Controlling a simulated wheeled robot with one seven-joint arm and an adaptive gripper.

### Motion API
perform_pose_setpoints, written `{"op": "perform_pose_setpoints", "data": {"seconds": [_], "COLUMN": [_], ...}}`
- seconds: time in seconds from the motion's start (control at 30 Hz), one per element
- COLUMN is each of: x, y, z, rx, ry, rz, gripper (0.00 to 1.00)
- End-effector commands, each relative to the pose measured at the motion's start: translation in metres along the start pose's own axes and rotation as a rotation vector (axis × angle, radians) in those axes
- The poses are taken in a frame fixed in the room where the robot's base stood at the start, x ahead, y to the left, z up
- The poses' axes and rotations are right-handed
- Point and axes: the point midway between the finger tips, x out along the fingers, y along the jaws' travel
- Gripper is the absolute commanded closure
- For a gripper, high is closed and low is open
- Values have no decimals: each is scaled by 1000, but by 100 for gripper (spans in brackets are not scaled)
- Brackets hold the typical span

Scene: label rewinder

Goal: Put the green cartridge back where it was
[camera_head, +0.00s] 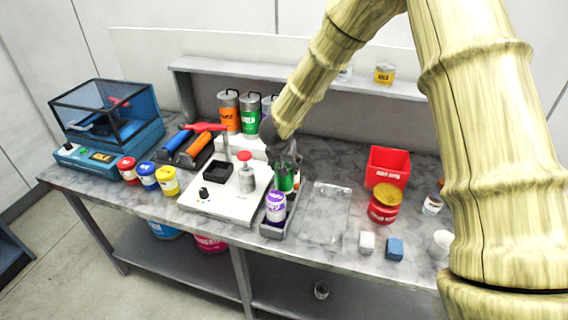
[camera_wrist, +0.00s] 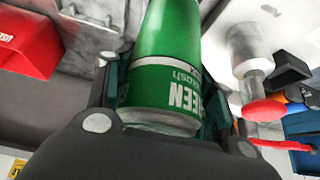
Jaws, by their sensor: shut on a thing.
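My gripper (camera_head: 286,160) points down over the grey tray (camera_head: 271,230) in front of the shelf. It is shut on the green cartridge (camera_head: 285,183), which hangs upright below it, at the far end of the tray. Whether its base touches the tray floor I cannot tell. In the wrist view the green cartridge (camera_wrist: 168,65), with white lettering, sits between the two fingers. A purple cartridge (camera_head: 276,206) with a white label stands in the near part of the same tray. It hides the foot of the green one.
A white machine (camera_head: 215,205) with a red-topped grey post (camera_head: 246,178) stands close left. A clear flat plate (camera_head: 326,212) lies right of the tray. A red bin (camera_head: 388,167), red jar (camera_head: 383,208) and white and blue blocks (camera_head: 395,249) are further right. Canisters (camera_head: 229,112) stand behind.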

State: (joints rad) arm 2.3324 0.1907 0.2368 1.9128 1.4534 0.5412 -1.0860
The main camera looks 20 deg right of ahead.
Motion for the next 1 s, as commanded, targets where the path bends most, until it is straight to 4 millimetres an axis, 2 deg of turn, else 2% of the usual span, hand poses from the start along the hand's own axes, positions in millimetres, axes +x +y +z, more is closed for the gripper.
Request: {"op": "perform_pose_setpoints", "data": {"seconds": [1.0], "x": [49], "y": [-4], "z": [29], "rx": [-4], "ry": [2], "rz": [-3], "gripper": [93]}}
